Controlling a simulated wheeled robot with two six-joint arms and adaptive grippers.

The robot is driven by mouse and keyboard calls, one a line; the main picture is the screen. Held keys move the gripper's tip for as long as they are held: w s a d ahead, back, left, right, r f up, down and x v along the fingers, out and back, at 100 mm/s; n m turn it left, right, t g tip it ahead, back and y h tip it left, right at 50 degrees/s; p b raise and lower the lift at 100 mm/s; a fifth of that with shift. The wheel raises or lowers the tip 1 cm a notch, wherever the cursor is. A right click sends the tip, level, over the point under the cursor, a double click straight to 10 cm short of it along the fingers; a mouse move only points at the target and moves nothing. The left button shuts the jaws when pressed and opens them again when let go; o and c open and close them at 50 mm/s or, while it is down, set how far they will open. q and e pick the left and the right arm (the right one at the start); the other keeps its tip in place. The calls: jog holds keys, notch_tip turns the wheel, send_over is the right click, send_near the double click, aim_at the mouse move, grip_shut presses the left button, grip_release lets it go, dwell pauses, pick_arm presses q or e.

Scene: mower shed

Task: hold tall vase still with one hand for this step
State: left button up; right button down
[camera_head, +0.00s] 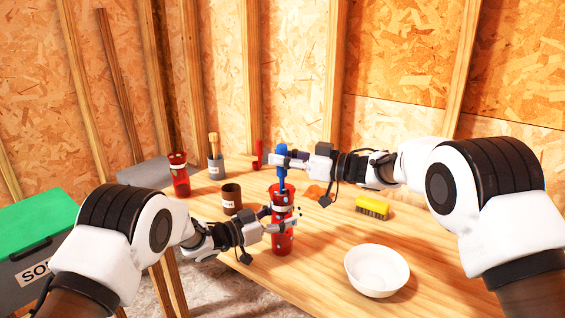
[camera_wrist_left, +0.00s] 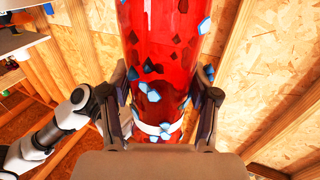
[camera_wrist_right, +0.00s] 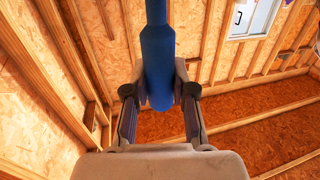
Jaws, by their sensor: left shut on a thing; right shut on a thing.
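The tall red vase (camera_head: 283,243) stands upright near the front edge of the wooden table. My left gripper (camera_head: 283,224) is shut around its body from the left. In the left wrist view the vase (camera_wrist_left: 165,50) sits between both fingers (camera_wrist_left: 162,115), with a white band and pale blue and dark specks on its surface. My right gripper (camera_head: 276,160) is shut on a blue handle (camera_head: 282,153) above the vase. The handle's lower part reaches down to the vase mouth; whether it goes inside is hard to tell. The right wrist view shows the blue handle (camera_wrist_right: 157,65) between the fingers.
A white bowl (camera_head: 377,272) and a yellow brush (camera_head: 371,208) lie to the right. A brown labelled cup (camera_head: 232,200), a grey holder (camera_head: 216,170) and another red vase (camera_head: 180,180) stand to the left. A green-lidded bin (camera_head: 30,222) is at far left.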

aim_at(282, 144)
jog(key=shift+r, duration=1.6)
jog(key=shift+f, duration=0.1)
jog(key=shift+f, duration=2.2)
jog(key=shift+r, duration=2.3)
jog(key=shift+f, duration=2.3)
